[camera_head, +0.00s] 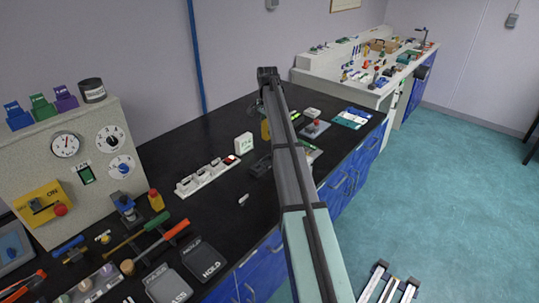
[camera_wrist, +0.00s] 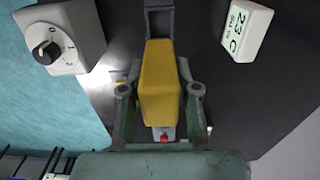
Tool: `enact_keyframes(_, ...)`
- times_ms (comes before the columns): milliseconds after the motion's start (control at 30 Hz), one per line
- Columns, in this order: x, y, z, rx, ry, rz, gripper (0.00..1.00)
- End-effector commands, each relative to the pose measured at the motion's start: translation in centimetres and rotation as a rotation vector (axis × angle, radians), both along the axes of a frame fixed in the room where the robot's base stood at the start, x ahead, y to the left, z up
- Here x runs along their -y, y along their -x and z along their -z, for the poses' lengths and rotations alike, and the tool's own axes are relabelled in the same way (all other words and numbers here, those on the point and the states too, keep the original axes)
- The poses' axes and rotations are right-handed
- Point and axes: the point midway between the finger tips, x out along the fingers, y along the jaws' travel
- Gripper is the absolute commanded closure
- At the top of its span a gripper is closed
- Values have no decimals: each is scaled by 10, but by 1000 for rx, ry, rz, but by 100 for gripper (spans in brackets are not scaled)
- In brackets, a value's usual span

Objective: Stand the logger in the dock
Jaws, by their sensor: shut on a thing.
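The yellow logger (camera_wrist: 160,85) is held between the two fingers of my gripper (camera_wrist: 160,92), which is shut on it. In the head view the logger (camera_head: 265,130) shows only as a small yellow patch left of my arm, above the dark bench. A dark grey slotted piece, which looks like the dock (camera_wrist: 158,20), lies just past the top end of the logger in the wrist view. In the head view the dock (camera_head: 260,166) is a dark shape partly hidden by my arm. I cannot tell whether logger and dock touch.
A white display reading 23 C (camera_head: 244,144) stands left of the dock. A white box with a black dial (camera_wrist: 62,42) is on the other side in the wrist view.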

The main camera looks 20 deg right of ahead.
Motion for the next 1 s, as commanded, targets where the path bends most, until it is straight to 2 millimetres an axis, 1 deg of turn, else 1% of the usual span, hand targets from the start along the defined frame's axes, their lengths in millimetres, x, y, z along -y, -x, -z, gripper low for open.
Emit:
enact_keyframes(100, 0, 2, 28, -3, -1, 1, 100)
enact_keyframes(300, 0, 1, 71, -1, 0, 1, 100)
enact_keyframes(433, 0, 0, 87, 0, 0, 1, 100)
enact_keyframes(667, 0, 0, 99, 0, 1, 1, 100)
enact_keyframes(900, 0, 0, 130, -1, 0, 1, 100)
enact_keyframes(1000, 0, 0, 135, 0, 0, 1, 100)
